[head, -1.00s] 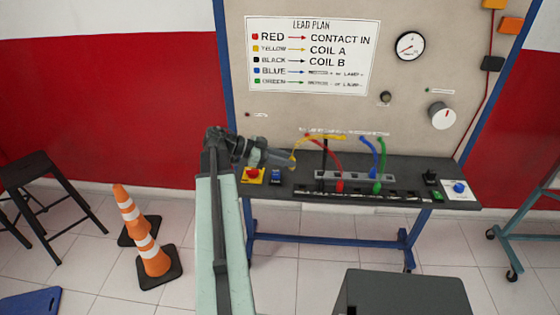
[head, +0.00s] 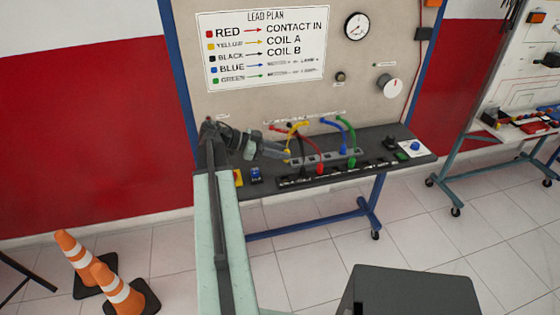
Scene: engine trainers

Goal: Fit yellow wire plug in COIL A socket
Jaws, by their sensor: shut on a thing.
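My gripper (head: 286,155) is shut on the yellow wire plug (head: 287,152), at the left end of the grey socket strip (head: 327,157) on the bench. The yellow wire (head: 298,126) arches up from the jaws towards the back panel. The plug is tiny here, and I cannot tell whether it touches the strip. The COIL A socket cannot be picked out, as the small bench labels are unreadable. The lead plan (head: 262,48) on the panel pairs yellow with COIL A.
A red plug (head: 320,168), a blue plug (head: 343,150) and a green plug (head: 351,162) stand along the strip, their wires arching close to my gripper. Orange cones (head: 115,288) stand on the floor at left.

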